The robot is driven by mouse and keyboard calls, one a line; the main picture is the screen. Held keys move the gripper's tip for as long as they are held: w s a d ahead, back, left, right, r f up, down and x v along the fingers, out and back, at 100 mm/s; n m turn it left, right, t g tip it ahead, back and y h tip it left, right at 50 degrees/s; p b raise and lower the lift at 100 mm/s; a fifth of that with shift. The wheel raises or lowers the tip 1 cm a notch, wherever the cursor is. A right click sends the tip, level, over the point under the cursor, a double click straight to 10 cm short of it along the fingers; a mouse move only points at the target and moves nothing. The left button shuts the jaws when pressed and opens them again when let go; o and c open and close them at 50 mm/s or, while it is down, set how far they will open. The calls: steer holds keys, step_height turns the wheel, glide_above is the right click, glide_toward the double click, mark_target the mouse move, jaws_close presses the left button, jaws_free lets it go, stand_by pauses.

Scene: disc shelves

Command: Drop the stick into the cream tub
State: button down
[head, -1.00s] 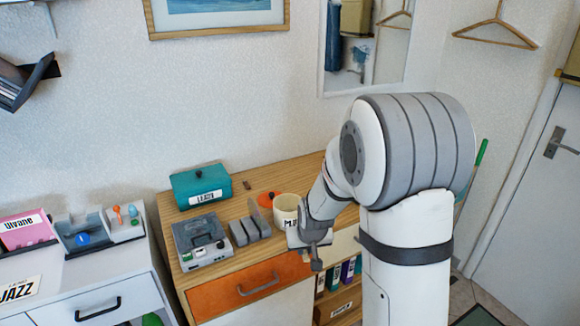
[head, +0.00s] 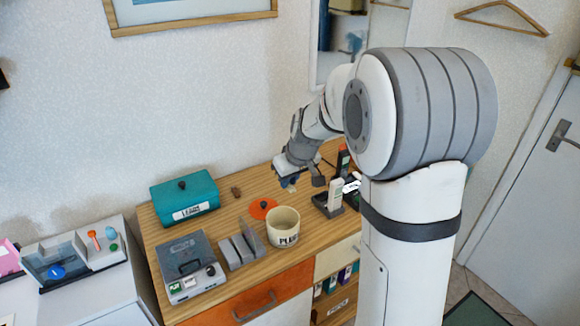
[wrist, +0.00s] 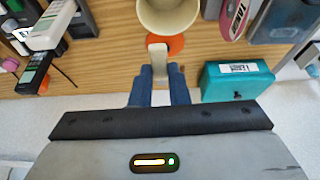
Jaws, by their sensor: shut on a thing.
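The cream tub (head: 284,240), with dark lettering on its front, stands upright and open on the wooden dresser top. It shows at the top edge of the wrist view (wrist: 168,22). My gripper (head: 290,182) is above the dresser, behind the tub. In the wrist view its blue fingers (wrist: 160,85) are shut on a pale stick (wrist: 157,56), whose end points toward the tub and appears outside its rim. The stick is not clear in the head view. An orange lid (head: 263,208) with a dark knob lies flat just behind the tub.
Left of the tub are grey slotted blocks (head: 242,250), a grey device (head: 190,265) and a teal box (head: 185,196). On the right, a handset in a dark holder (head: 333,198) stands near my arm. The wall is close behind the dresser.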

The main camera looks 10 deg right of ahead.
mark_target(293, 189)
step_height(293, 189, down, 6)
steer(key=b, duration=0.3)
steer(key=shift+r, duration=0.1)
steer(key=c, duration=1.3)
jaws_free()
steer(key=b+v, duration=0.1)
steer(key=v, duration=0.6)
steer(key=shift+s+r, duration=0.15)
steer(key=shift+r, duration=0.2)
steer(key=shift+s, duration=0.1)
